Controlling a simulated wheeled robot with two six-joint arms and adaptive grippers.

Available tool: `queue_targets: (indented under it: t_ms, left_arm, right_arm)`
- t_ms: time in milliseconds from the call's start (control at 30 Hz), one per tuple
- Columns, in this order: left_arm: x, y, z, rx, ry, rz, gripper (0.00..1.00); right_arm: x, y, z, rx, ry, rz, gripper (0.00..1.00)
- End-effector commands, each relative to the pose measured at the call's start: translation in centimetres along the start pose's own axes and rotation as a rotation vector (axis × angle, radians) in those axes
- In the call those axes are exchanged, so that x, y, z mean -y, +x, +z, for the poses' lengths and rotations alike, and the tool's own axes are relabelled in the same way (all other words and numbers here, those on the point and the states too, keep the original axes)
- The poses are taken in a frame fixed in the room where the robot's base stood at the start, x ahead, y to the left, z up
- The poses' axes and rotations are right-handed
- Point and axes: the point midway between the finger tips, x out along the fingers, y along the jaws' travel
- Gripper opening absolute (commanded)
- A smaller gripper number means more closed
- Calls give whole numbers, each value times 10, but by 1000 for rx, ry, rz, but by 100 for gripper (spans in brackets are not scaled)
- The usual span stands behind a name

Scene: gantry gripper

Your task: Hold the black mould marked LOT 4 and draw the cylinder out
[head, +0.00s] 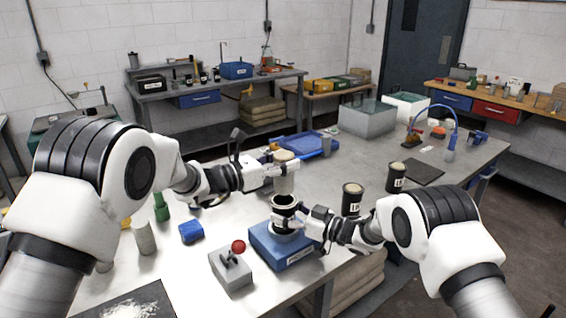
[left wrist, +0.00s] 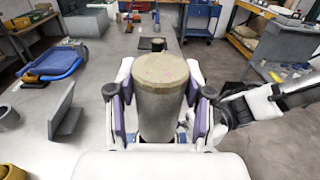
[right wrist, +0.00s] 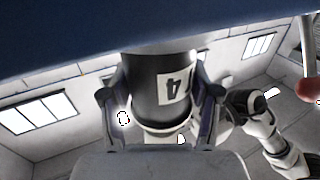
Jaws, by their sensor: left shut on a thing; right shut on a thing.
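The grey concrete cylinder (head: 284,183) is upright, and my left gripper (head: 283,170) is shut around it. It also fills the middle of the left wrist view (left wrist: 161,100), between the two fingers. The open black mould (head: 284,214) stands directly below the cylinder, its dark mouth showing; the cylinder's lower end appears at or just above the rim. My right gripper (head: 287,221) is shut on the mould from the right. In the right wrist view the mould (right wrist: 150,85) sits between the fingers, with an upside-down 4 on its label; the rest of the label is turned away.
The mould is over a blue base (head: 285,250) on the metal table. A grey box with a red-knobbed lever (head: 231,270) stands to its left. Two other black moulds (head: 352,199) (head: 396,177) stand to the right. A blue tray (head: 305,145) lies behind.

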Motion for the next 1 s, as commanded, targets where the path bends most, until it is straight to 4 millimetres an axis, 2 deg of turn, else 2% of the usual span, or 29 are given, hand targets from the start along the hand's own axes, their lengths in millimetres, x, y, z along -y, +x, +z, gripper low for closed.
queue_targets:
  t_ms: [233, 600, 967, 1000]
  left_arm:
    - [0, 0, 5, 3, 2, 0, 0]
    - [0, 0, 30, 3, 2, -1, 0]
    - [0, 0, 31, 2, 1, 0, 0]
    - [0, 0, 31, 2, 1, 0, 0]
  right_arm:
    - [0, 0, 2, 3, 2, 0, 26]
    - [0, 0, 2, 3, 2, 0, 26]
    - [0, 0, 2, 3, 2, 0, 26]
    - [0, 0, 2, 3, 2, 0, 75]
